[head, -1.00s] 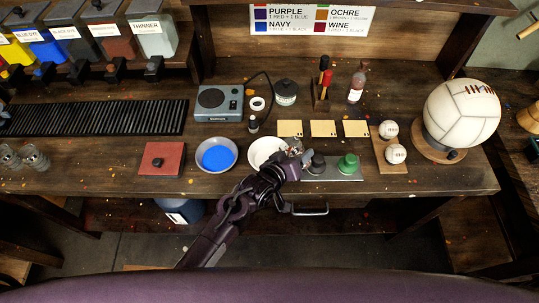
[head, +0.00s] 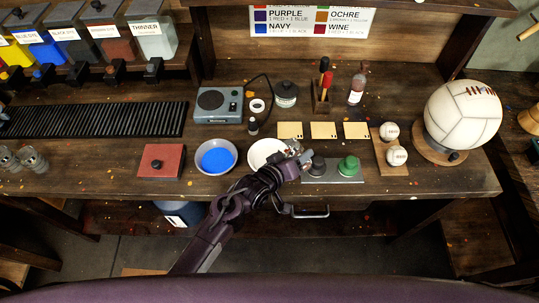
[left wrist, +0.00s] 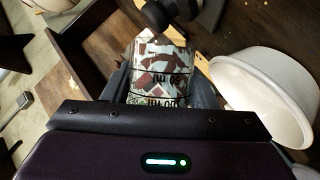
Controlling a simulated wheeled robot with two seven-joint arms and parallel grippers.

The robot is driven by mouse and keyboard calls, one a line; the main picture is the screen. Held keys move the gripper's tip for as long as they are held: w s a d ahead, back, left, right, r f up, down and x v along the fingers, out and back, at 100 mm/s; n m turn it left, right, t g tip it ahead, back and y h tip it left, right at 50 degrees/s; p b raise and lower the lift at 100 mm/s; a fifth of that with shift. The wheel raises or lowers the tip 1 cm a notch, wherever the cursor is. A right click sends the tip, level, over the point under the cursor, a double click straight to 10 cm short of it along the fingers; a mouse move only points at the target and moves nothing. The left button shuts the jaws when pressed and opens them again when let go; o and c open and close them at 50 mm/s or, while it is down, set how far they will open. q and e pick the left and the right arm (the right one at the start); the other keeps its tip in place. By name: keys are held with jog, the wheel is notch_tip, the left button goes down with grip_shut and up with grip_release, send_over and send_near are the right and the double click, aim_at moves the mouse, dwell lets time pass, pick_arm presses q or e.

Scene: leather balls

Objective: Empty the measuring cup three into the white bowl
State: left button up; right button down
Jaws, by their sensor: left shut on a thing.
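My left gripper (head: 296,152) is shut on a clear measuring cup (left wrist: 162,72) with printed ml marks, which shows between the fingers in the left wrist view. The cup's contents cannot be made out. The white bowl (head: 264,158) stands on the bench just left of the gripper in the head view, partly covered by my arm and gripper. In the left wrist view the white bowl (left wrist: 252,97) is to the right of the cup, apart from the fingers. My right gripper is not in view.
A bowl of blue paint (head: 216,157) stands left of the white bowl. A plate with a black knob (head: 317,165) and a green knob (head: 349,166) lies to the right. More clear cups (head: 28,158) stand at far left. A scale (head: 219,104) is behind.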

pick_arm(q)
jog(key=shift+r+n+h+b, duration=0.15)
jog(key=shift+n+h+b, duration=0.35)
jog(key=shift+n, duration=0.1)
dwell(0.6)
jog(key=shift+w+a+f+n+h+b, duration=0.1)
jog(key=shift+f+n+h+b, duration=0.3)
jog(key=shift+n+b, duration=0.45)
jog(key=shift+a+f+n+h+b, duration=0.1)
jog(key=shift+f+n+h+b, duration=0.25)
jog(key=shift+b, duration=0.8)
dwell(1.3)
jog(key=shift+w+a+r+n+h+p, duration=0.35)
jog(key=shift+w+a+r+n+p, duration=0.15)
jog(key=shift+a+n+p, duration=0.2)
dwell(1.3)
jog(key=shift+a+r+n+h+p, duration=0.15)
jog(key=shift+r+n+h+p, duration=0.25)
jog(key=shift+n, duration=0.2)
dwell(0.9)
